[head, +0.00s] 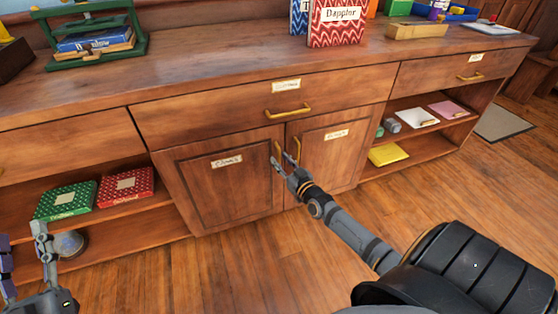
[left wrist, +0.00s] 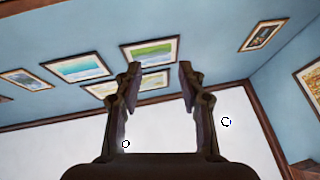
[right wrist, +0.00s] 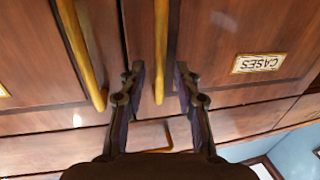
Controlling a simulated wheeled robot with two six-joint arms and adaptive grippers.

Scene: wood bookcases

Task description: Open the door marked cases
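The door marked cases (head: 218,185) is the left one of a closed pair under the middle drawer. Its label (right wrist: 257,63) reads CASES upside down in the right wrist view. Its upright brass handle (right wrist: 161,45) is near the gap between the doors. My right gripper (head: 280,166) is at this handle, fingers open. In the right wrist view the handle shows between the two fingers (right wrist: 160,78); I see no finger closed on it. My left gripper (head: 22,238) is open and empty at the lower left; its wrist view shows wall and pictures.
The other door (head: 330,160) has its own handle (right wrist: 82,50) close beside. A drawer with a brass pull (head: 289,110) is above. Open shelves flank the doors, with green (head: 66,200) and red (head: 126,187) boxes at left. The floor (head: 250,260) before the doors is clear.

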